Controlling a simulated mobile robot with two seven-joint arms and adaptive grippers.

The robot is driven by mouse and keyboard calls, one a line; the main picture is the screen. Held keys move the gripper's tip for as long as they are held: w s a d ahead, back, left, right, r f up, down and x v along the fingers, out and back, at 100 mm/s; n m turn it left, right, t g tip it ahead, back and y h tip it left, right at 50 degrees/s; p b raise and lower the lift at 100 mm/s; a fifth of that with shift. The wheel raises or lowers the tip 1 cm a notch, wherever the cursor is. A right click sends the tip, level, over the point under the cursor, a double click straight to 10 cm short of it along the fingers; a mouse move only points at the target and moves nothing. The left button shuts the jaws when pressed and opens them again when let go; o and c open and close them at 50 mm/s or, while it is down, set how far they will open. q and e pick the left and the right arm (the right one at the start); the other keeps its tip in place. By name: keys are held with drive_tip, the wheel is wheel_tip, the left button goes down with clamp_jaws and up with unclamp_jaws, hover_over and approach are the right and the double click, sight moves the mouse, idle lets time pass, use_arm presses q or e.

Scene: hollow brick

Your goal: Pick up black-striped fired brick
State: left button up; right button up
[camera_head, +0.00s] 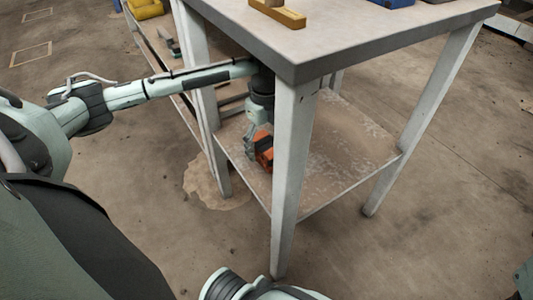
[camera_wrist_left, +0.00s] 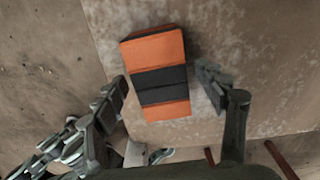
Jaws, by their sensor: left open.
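The black-striped fired brick (camera_wrist_left: 158,83) is orange with a dark band across its middle. It lies on the table's lower shelf (camera_wrist_left: 255,80). In the head view the brick (camera_head: 264,152) is partly hidden by my left gripper (camera_head: 257,150), which points down at it beneath the tabletop. In the left wrist view my left gripper (camera_wrist_left: 160,88) is open, with one finger on each side of the brick. A gap shows between the brick and the right-hand finger; the left-hand finger is close to the brick's edge. My right gripper is not in view.
The tabletop (camera_head: 330,30) overhangs the shelf, and a front table leg (camera_head: 292,150) stands just right of the brick. Yellow (camera_head: 275,14) and blue (camera_head: 390,3) objects sit on top. The shelf's right part is bare.

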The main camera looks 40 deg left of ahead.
use_arm(q)
wheel_tip(320, 180, down, 2)
drive_tip(key=c, duration=1.5)
drive_tip(key=shift+r, duration=0.2)
